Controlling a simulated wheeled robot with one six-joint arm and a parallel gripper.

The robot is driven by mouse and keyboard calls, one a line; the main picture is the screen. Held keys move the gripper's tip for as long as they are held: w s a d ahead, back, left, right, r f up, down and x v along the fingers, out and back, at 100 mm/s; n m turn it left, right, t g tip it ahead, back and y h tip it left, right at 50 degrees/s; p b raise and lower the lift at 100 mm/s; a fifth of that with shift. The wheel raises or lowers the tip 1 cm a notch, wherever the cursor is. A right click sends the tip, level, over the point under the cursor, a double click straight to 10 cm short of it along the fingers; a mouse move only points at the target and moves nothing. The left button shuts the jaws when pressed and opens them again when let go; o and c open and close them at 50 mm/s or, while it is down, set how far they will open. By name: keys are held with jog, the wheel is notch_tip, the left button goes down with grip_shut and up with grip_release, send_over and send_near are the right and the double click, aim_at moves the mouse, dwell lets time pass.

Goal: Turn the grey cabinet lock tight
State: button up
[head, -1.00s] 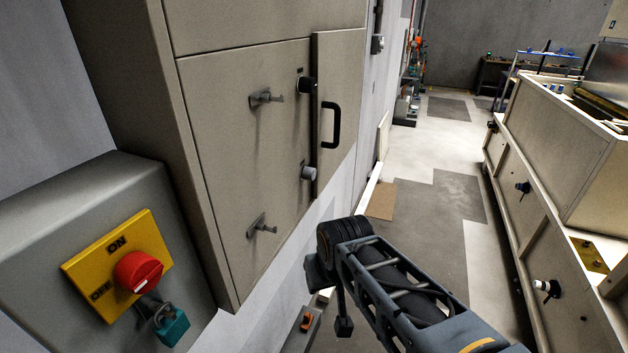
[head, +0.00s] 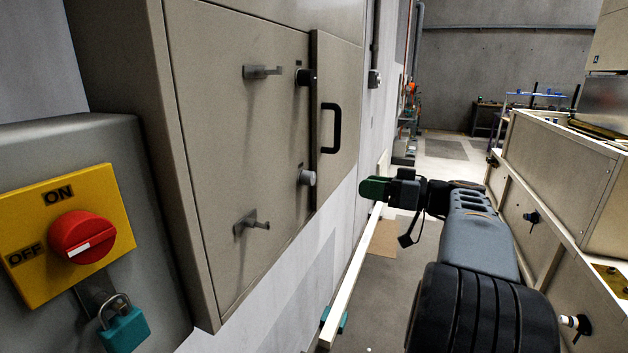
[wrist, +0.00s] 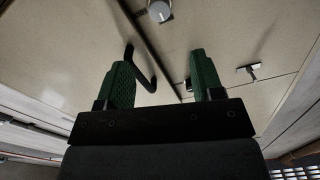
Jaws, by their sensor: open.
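The grey cabinet lock (head: 307,177) is a round grey knob low on the beige cabinet door (head: 240,130), near the seam. It also shows at the top edge of the wrist view (wrist: 159,11), ahead of the fingers. A black knob (head: 305,76) sits above it on the same door and is partly hidden in the wrist view (wrist: 188,86). My gripper (head: 375,189) is right of the grey lock in the head view and apart from it. In the wrist view my gripper (wrist: 162,72) is open, its two green fingers spread with nothing between them.
A black handle (head: 330,128) stands out from the neighbouring panel. Two hook-like brackets (head: 262,72) (head: 252,222) project from the door. A red switch (head: 82,237) and a teal padlock (head: 122,325) are at lower left. A long bench (head: 535,190) lines the right side.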

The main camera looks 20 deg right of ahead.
aim_at(314, 178)
jog(key=p+x, duration=0.2)
jog(key=x, duration=1.1)
jog(key=shift+w+a+p, duration=0.2)
jog(key=shift+w+p, duration=0.05)
jog(key=shift+p, duration=0.05)
jog(key=shift+c, duration=0.2)
jog(key=c, duration=0.9)
